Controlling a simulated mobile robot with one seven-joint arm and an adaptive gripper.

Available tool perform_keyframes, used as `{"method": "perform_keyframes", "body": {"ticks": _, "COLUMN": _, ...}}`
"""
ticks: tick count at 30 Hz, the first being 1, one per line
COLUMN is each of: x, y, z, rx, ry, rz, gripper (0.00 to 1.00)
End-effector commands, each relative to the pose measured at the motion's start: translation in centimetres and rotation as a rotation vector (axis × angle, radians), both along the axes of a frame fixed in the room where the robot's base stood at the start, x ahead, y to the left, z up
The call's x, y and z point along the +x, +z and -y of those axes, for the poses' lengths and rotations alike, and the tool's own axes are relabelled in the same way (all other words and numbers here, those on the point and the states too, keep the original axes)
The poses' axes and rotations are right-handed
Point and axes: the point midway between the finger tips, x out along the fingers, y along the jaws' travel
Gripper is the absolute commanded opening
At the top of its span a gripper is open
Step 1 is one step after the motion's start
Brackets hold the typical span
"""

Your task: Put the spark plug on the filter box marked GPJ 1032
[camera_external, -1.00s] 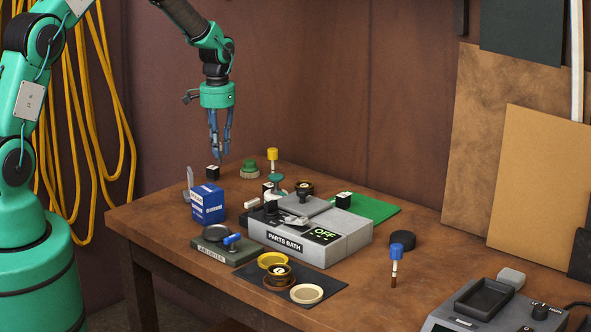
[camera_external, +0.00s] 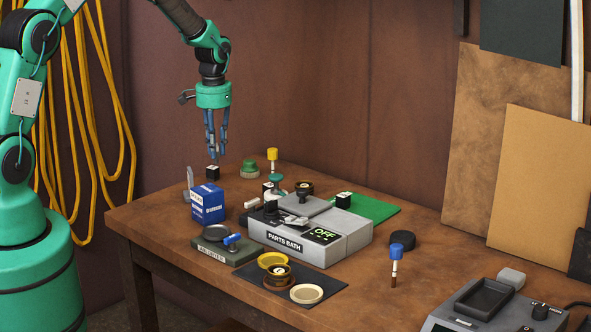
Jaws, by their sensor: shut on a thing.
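My gripper (camera_external: 216,152) points down above the back left of the table. It is shut on a small, thin thing between its fingertips, too small to identify; I cannot tell whether it is the spark plug. A blue box (camera_external: 208,204) with white printing stands upright on the left of the table, below and in front of my gripper. It looks like the filter box, but its marking is too small to read. A small black block with a white top (camera_external: 213,173) sits just below my fingertips in the picture. I make out no spark plug on the table for certain.
A grey parts bath (camera_external: 305,240) stands mid-table, with a scale-like tray (camera_external: 228,249) left of it. Yellow-topped (camera_external: 272,158) and blue-topped (camera_external: 396,252) upright items stand behind and to the right. A dark mat (camera_external: 325,287) with round parts lies in front.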

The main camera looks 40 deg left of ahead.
Motion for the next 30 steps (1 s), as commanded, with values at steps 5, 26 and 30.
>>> {"method": "perform_keyframes", "body": {"ticks": 5, "x": -3.1, "y": 1.1, "z": 1.5, "rx": 0.0, "ry": 0.042, "rz": 0.0, "gripper": 0.0}}
{"method": "perform_keyframes", "body": {"ticks": 26, "x": -18.4, "y": 3.4, "z": 6.6, "rx": 0.001, "ry": 0.247, "rz": -0.002, "gripper": 0.0}}
{"method": "perform_keyframes", "body": {"ticks": 30, "x": -21.5, "y": 3.7, "z": 7.3, "rx": 0.001, "ry": 0.288, "rz": -0.002, "gripper": 0.0}}
